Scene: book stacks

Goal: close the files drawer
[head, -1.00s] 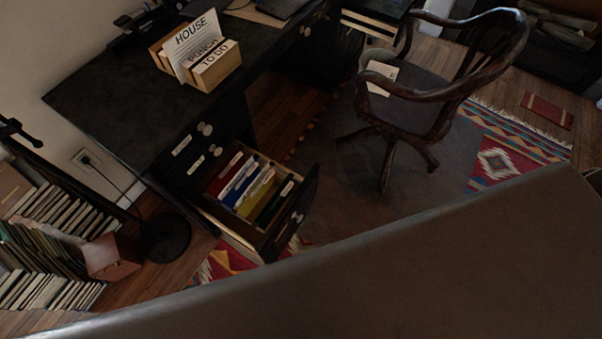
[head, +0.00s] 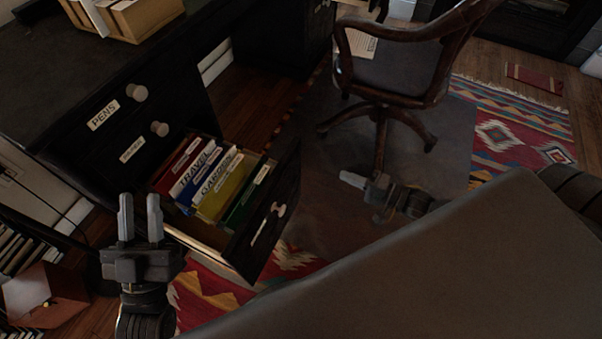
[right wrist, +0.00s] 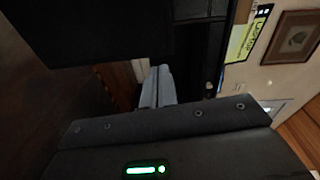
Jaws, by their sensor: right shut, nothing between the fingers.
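The files drawer (head: 265,232) is the low drawer of the black desk (head: 60,75), pulled well out. It holds several coloured folders with labels such as TRAVEL (head: 196,172). A round pale knob (head: 280,210) and a label are on its front. My left gripper (head: 140,214) is open and empty, fingers apart, at the left of the drawer; the picture shows no contact. My right gripper (head: 352,180) is shut and empty, to the right of the drawer front and clear of it. Its closed fingers also show in the right wrist view (right wrist: 157,85).
Two shut drawers, one labelled PENS (head: 103,115), sit above the files drawer. A wooden swivel chair (head: 400,80) stands behind my right gripper. A patterned rug (head: 515,130) lies on the floor. A box (head: 42,292) and books are at the lower left.

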